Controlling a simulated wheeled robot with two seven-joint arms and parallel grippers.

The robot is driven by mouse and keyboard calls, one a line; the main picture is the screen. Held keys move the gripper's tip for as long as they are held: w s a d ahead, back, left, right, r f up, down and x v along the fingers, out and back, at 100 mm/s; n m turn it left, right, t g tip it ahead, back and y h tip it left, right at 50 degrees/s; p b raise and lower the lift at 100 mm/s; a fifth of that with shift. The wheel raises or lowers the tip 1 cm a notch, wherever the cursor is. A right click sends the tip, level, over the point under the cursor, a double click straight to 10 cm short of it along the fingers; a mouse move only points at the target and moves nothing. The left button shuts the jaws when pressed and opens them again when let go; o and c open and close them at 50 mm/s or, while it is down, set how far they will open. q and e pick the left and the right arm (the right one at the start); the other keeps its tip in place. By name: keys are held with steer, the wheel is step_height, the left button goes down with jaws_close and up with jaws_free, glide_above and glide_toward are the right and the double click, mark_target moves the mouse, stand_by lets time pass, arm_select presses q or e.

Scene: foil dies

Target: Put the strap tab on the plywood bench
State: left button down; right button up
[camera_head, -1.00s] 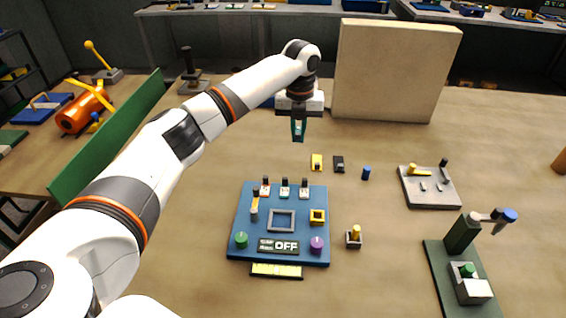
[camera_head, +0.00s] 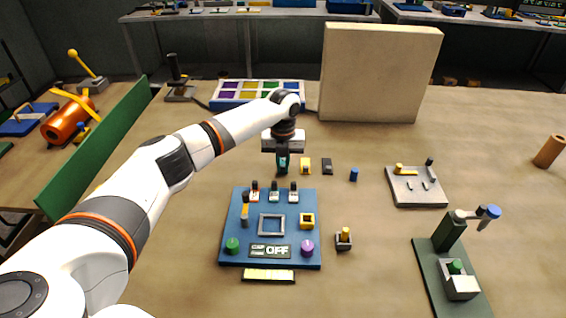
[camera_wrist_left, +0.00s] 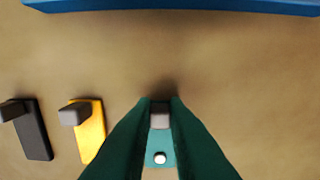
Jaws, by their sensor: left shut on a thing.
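My left gripper (camera_head: 282,170) is low over the plywood bench (camera_head: 370,265), behind the blue panel and just left of a yellow tab. In the left wrist view its dark green fingers (camera_wrist_left: 160,108) are closed on the grey block of a teal strap tab (camera_wrist_left: 158,156). The tab's flat teal plate carries a round pale stud. It lines up in a row with the yellow tab (camera_wrist_left: 90,135) and the black tab (camera_wrist_left: 34,135). I cannot tell whether the held tab touches the bench. My right gripper is not in view.
The blue panel (camera_head: 228,215) with switches and knobs stands in front of the tabs. A compartment tray (camera_head: 225,105) and a large tan block (camera_head: 380,75) stand behind. A small blue cylinder (camera_head: 354,174) and a grey plate (camera_head: 415,200) lie to the right.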

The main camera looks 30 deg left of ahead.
mark_target(283, 166)
arm_select(q)
steer(key=shift+f, duration=0.15)
steer(key=c, duration=1.4)
jaws_free()
steer(key=shift+c, duration=0.2)
step_height(283, 166, up, 12)
steer(key=b, duration=0.1)
steer(key=shift+r, duration=0.2)
